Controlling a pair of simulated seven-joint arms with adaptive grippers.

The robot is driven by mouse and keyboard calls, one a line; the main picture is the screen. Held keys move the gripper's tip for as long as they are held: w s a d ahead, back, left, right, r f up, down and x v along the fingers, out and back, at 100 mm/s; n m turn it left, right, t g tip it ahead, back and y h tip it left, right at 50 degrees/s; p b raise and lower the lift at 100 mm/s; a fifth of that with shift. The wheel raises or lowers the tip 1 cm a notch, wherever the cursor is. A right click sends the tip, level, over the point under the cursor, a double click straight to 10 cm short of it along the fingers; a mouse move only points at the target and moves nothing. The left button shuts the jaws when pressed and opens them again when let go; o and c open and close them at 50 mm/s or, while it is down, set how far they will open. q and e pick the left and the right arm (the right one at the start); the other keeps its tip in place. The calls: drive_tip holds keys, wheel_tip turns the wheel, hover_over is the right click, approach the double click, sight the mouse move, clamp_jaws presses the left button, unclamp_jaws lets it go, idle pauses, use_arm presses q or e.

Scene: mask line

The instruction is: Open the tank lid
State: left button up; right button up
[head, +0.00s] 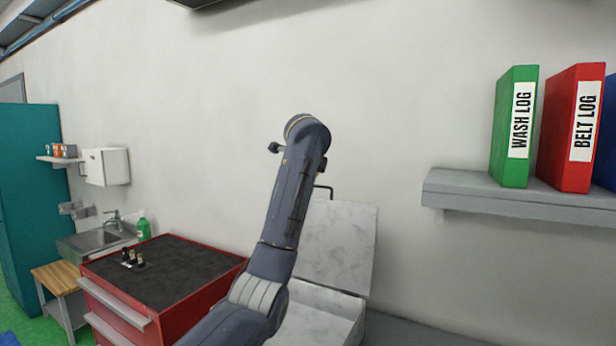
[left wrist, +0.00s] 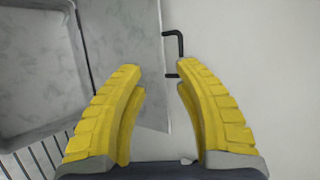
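The tank lid (head: 338,240) is a pale marbled panel standing raised, slightly tilted, near the wall. The open tank (head: 318,318) is below it. A dark bent handle (head: 325,190) sticks out at the lid's top edge. In the left wrist view the tank's empty grey inside (left wrist: 35,65) shows at left, beside the lid (left wrist: 130,45). In the head view, the left gripper is hidden. My right gripper is out of view.
A red tool cabinet (head: 190,308) with a dark top stands left of the tank. A grey shelf (head: 520,198) with a green binder (head: 512,165) and a red binder (head: 560,165) is on the wall at right. A sink (head: 98,240) is at far left.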

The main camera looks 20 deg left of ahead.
use_arm(q)
drive_tip(key=shift+v, duration=1.7)
